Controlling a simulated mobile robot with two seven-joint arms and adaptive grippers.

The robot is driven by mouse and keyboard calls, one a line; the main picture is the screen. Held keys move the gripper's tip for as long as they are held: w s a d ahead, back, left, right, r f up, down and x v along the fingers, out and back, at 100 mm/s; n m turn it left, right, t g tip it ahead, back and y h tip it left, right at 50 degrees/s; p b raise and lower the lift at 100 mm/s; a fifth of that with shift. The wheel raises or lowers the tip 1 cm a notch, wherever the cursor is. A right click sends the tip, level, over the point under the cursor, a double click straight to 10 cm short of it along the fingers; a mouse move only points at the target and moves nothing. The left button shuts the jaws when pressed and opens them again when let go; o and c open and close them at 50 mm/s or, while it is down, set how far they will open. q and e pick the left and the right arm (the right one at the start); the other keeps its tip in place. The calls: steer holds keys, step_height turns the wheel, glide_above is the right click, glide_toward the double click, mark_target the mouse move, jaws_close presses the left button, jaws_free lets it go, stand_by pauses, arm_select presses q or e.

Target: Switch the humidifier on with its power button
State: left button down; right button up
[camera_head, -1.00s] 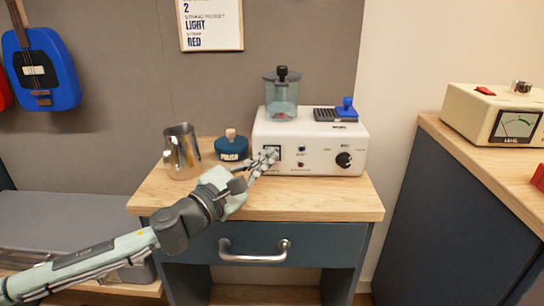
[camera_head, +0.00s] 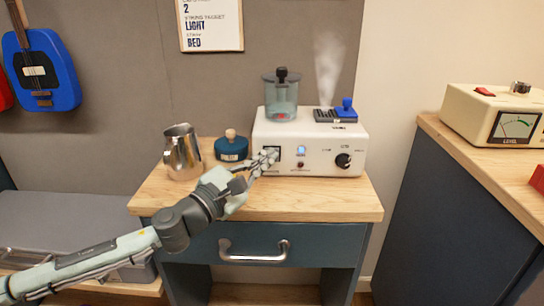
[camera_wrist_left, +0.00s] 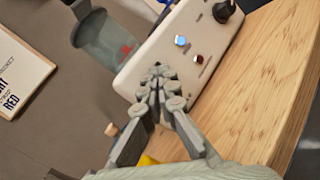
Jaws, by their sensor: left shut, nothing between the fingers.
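The humidifier (camera_head: 325,140) is a white box on the wooden top of a small cabinet. It has a clear tank, a black knob, a dark square on the front near my gripper and a small blue light (camera_head: 301,150). White mist (camera_head: 328,68) rises from the dark grille at its top right. My left gripper (camera_head: 268,156) is shut and empty, with its fingertips at the left part of the front panel, partly covering the dark square. In the left wrist view the shut fingertips (camera_wrist_left: 158,76) are at the panel, and the blue light (camera_wrist_left: 181,41) shows beside them. My right gripper is not in view.
A metal pitcher (camera_head: 182,153) and a blue pot with a wooden knob (camera_head: 231,147) stand left of the humidifier. The cabinet's drawer has a metal handle (camera_head: 253,250). A cream meter box (camera_head: 497,116) stands on the right cabinet.

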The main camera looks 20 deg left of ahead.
arm_select(q)
steer(key=shift+s+d, duration=0.25)
steer(key=shift+s, duration=0.75)
steer(key=shift+s+d, duration=0.3)
steer(key=shift+s, duration=0.65)
steer(key=shift+s+d, duration=0.25)
steer(key=shift+s, duration=0.75)
